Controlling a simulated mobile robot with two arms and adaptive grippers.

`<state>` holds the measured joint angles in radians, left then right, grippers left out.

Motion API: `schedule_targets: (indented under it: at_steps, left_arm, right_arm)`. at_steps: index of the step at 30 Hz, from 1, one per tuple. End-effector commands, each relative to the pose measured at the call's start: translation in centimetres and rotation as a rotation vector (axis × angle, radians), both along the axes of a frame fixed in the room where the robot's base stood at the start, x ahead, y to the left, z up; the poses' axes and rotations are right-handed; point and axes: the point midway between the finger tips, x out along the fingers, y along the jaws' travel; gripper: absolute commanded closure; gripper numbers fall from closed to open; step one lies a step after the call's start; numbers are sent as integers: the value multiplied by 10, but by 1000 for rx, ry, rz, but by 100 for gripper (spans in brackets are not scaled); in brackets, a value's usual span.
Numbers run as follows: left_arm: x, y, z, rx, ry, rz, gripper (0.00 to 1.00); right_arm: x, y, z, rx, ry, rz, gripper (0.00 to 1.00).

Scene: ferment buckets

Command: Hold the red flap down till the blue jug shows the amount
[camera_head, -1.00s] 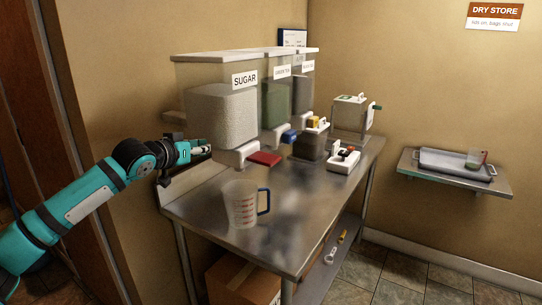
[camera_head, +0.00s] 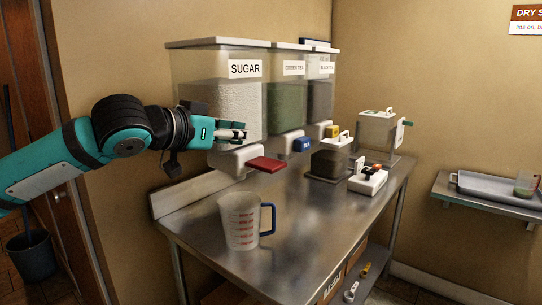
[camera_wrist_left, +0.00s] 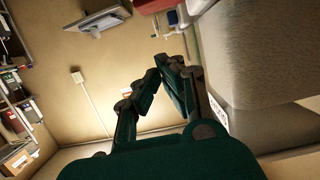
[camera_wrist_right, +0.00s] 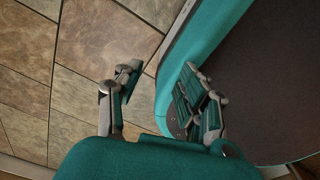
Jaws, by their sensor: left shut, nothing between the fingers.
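The red flap (camera_head: 266,164) juts out from the spout under the SUGAR bin (camera_head: 236,105). The blue jug (camera_head: 240,222), clear with red marks and a blue handle, stands upright on the metal table below the flap; I see no sugar in it. My left gripper (camera_head: 243,130) is shut and empty, in front of the lower part of the SUGAR bin, above and left of the flap and apart from it. The left wrist view shows its closed fingers (camera_wrist_left: 168,66) beside the bin (camera_wrist_left: 265,55). My right gripper (camera_wrist_right: 160,85) is open and empty, over floor tiles.
The GREEN TEA bin (camera_head: 287,105) with a blue flap (camera_head: 302,145) and the black tea bin (camera_head: 320,100) with a yellow flap (camera_head: 332,131) stand behind. A dark container (camera_head: 328,164) and a white device (camera_head: 368,180) occupy the table's right side. The front middle is clear.

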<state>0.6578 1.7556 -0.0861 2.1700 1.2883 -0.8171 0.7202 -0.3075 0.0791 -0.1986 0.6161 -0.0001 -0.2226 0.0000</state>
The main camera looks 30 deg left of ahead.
Motion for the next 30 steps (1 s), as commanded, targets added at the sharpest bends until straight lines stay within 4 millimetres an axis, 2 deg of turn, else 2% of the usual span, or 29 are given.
schedule_targets:
  at_steps: [2,5,11,14,15,17,23,30]
  left_arm:
    - [1,0,0,0,1,0,100]
    - [3,0,0,-2,2,0,100]
    - [18,-1,-1,-2,6,-1,100]
    - [27,-2,-4,-2,7,-2,100]
    - [30,-2,0,-7,4,-4,100]
    - [35,-2,0,-7,4,-4,100]
    - [51,-5,-4,-7,3,-3,100]
    - [79,-7,-14,-9,-2,-2,100]
  right_arm:
    - [-8,-2,0,-3,14,1,60]
    - [-9,-3,3,-4,13,2,60]
    - [8,-2,20,-2,-12,2,60]
    - [17,-1,31,0,-26,3,60]
    - [18,-1,43,1,-29,3,60]
    - [19,-1,54,0,-31,3,60]
    - [15,-1,88,1,-23,3,60]
    - [5,-1,110,0,-8,3,60]
